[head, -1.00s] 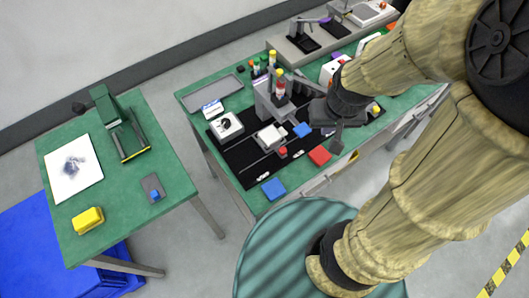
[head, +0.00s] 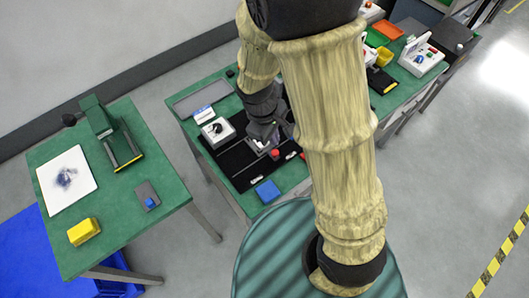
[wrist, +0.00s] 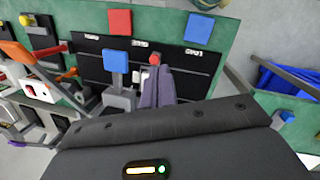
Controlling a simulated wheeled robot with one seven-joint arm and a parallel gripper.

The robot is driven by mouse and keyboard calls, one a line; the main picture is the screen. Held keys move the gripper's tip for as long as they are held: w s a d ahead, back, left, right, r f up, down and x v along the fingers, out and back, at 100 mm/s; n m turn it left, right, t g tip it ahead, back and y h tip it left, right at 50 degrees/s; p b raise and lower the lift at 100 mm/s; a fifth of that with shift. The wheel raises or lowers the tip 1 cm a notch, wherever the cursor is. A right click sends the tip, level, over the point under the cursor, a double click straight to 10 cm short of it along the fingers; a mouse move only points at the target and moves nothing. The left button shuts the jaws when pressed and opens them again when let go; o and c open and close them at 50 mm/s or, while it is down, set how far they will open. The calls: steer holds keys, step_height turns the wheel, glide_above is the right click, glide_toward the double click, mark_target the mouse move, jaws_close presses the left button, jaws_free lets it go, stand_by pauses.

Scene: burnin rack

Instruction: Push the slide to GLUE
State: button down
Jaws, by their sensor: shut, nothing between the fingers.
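The slide's small red knob (head: 275,153) shows on the black panel (head: 233,159) of the bench; it also shows in the wrist view (wrist: 154,60) by the middle white label (wrist: 140,44). Other labels stand to its left (wrist: 90,37) and right (wrist: 194,52); their lettering is too small to read surely. My gripper (wrist: 162,72) is shut and empty, its fingertips low beside the knob. I cannot tell whether they touch it. In the head view my gripper (head: 268,140) and arm hide much of the slide.
A blue square (head: 268,191) lies at the bench's front edge, with a red square (wrist: 120,22) farther along. A raised blue block (wrist: 117,61) stands left of the fingers in the wrist view. A white box with a black dial (head: 217,131) stands left of the gripper.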

steer(key=a+f+n+t+h, duration=0.3)
steer(key=a+f+n, duration=0.5)
steer(key=a+n, duration=0.3)
steer(key=shift+s+a+n+h+p, duration=0.3)
steer(key=shift+n+h+p, duration=0.1)
steer(key=shift+n+h, duration=0.4)
steer(key=p+x, duration=0.2)
steer(key=x, duration=0.8)
steer(key=shift+w+d+r, duration=0.1)
steer(key=shift+w+d, duration=0.05)
steer(key=shift+d, duration=0.05)
steer(key=shift+w+d+p, duration=0.25)
steer(key=shift+d+p, duration=0.15)
steer(key=shift+d, duration=0.2)
steer(key=shift+w+d+p, duration=0.3)
steer(key=shift+d+p, duration=0.1)
steer(key=shift+d, duration=0.15)
steer(key=shift+w+d+f, duration=0.25)
steer(key=shift+d+f, duration=0.1)
steer(key=shift+d, duration=0.15)
steer(key=shift+w+d, duration=0.1)
